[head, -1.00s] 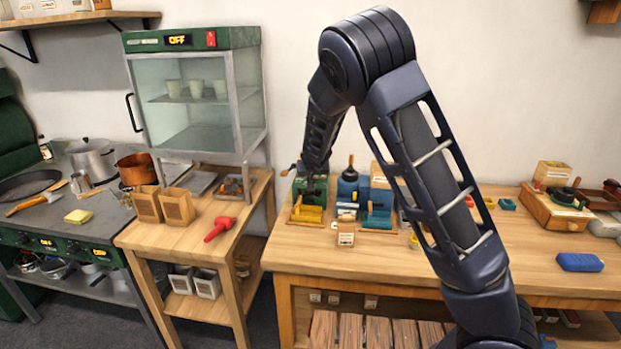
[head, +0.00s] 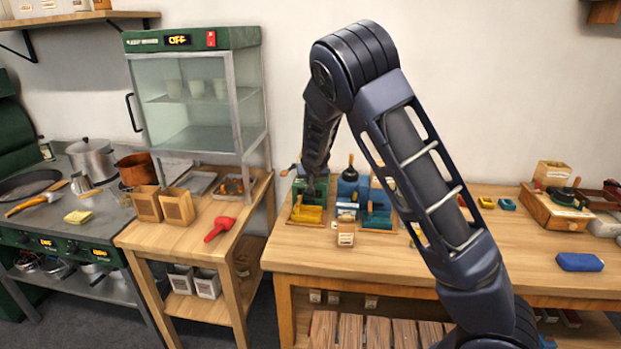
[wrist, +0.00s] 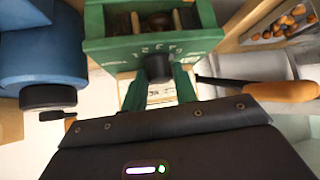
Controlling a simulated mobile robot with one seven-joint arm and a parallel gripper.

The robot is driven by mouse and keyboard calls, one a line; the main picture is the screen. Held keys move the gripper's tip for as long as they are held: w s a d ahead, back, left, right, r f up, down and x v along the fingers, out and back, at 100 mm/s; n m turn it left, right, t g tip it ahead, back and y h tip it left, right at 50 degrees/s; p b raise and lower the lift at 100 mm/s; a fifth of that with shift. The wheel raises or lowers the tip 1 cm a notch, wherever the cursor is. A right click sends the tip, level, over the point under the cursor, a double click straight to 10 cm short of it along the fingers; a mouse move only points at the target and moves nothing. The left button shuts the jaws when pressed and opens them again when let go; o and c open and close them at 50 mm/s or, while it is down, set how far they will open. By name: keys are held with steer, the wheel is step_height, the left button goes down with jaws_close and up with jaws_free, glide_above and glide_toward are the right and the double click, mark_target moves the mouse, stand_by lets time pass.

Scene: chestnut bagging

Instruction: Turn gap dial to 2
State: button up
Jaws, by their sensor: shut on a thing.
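The gap dial (wrist: 158,68) is a black knob on the front of a green machine (wrist: 110,46) in the wrist view. Pale marks run in an arc above the knob; I can make out 1, 2 and 3, but the pointer is not clear. My gripper (wrist: 158,76) is shut on the knob; its dark body fills the bottom of the wrist view. In the head view the green machine (head: 299,188) stands at the left end of the wooden bench, and my gripper (head: 312,188) is at its front. The knob is too small to see there.
A blue machine (head: 349,186) stands close to the right; its blue body (wrist: 38,45) shows in the wrist view. A yellow tray (head: 306,214) sits before the green machine. A brown-handled tool (wrist: 280,91) lies near my gripper.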

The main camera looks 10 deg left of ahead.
steer(key=shift+w+d+n+g+y, duration=0.15)
steer(key=shift+n+g+y, duration=0.25)
steer(key=shift+n+y, duration=0.6)
steer(key=shift+d+n+g+y, duration=0.15)
steer(key=shift+n+g+y, duration=0.35)
steer(key=shift+n, duration=0.8)
steer(key=shift+n+y, duration=0.5)
steer(key=shift+n, duration=0.2)
steer(key=o, duration=1)
steer(key=shift+c, duration=0.2)
steer(key=shift+r, duration=0.1)
steer(key=shift+a+m+t+h, duration=0.15)
steer(key=shift+m+t+h, duration=0.2)
steer(key=shift+m+h, duration=0.55)
steer(key=shift+a+m+t+h, duration=0.15)
steer(key=shift+m+t+h, duration=0.3)
steer(key=shift+m, duration=0.75)
steer(key=shift+s+m+h, duration=0.2)
steer(key=shift+m+h, duration=0.45)
steer(key=shift+m, duration=0.25)
